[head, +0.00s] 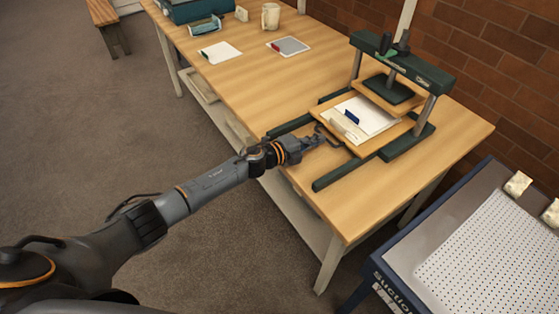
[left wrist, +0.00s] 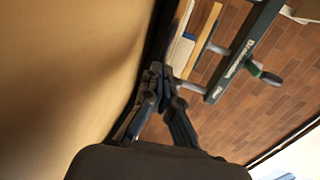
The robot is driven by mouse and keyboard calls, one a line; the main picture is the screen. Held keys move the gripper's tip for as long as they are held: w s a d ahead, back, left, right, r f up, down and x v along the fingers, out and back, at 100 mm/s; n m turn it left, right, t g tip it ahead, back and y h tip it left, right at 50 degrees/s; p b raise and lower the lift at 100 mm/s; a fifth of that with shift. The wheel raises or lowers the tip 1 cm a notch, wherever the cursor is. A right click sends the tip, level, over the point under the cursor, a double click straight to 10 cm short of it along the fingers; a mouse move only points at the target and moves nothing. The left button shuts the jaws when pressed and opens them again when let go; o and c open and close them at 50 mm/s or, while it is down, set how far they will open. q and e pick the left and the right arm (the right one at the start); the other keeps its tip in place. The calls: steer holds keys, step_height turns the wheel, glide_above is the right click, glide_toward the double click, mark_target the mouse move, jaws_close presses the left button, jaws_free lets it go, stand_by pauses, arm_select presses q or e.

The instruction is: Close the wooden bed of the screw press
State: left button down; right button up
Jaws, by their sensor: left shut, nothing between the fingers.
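The screw press has a dark green frame (head: 405,62) and stands at the right end of the wooden table. Its wooden bed (head: 365,146) sticks out toward me on dark green rails, with white paper (head: 372,115) and a small blue item (head: 351,118) on it. A dark handle (head: 327,137) is at the bed's front edge. My left gripper (head: 318,139) is shut and empty at this handle; whether it touches it I cannot tell. In the left wrist view the shut fingers (left wrist: 157,72) are beside the bed's edge, with the green press beam (left wrist: 243,48) beyond. My right gripper is not in view.
The long table (head: 260,85) carries a white sheet (head: 220,52), a grey pad (head: 288,46), a mug (head: 270,16) and a teal box (head: 195,10) toward the back left. A perforated suction table (head: 490,255) stands at the lower right. A brick wall is behind the press.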

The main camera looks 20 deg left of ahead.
mark_target(333, 132)
arm_select(q)
steer(key=x, duration=0.2)
steer(key=b+x, duration=0.1)
steer(key=x, duration=0.1)
steer(key=shift+w+d+r, duration=0.1)
steer(key=shift+r, duration=0.2)
steer(key=shift+w+d+r, duration=0.1)
steer(key=shift+w+d, duration=0.1)
steer(key=shift+w, duration=0.05)
steer(key=shift+r, duration=0.25)
steer(key=shift+a, duration=0.1)
